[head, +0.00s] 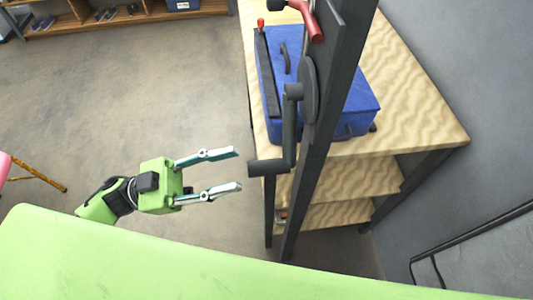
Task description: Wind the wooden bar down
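A dark grey crank is mounted on a tall black post (322,140). Its round hub (309,100) sits on the post's side, its arm (289,130) hangs downward, and its handle (268,168) sticks out to the left at the bottom. My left gripper (239,169) is open and empty. Its two fingers point right, toward the handle's free end, with a small gap between in the picture. The wooden bar cannot be made out in this view. My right gripper is not in view.
Behind the post, a blue case (350,103) lies on a wooden shelf unit (425,115). A red lever (313,25) is higher on the post. A low shelf (135,15) stands at the far left. The floor (150,90) left of the post is clear.

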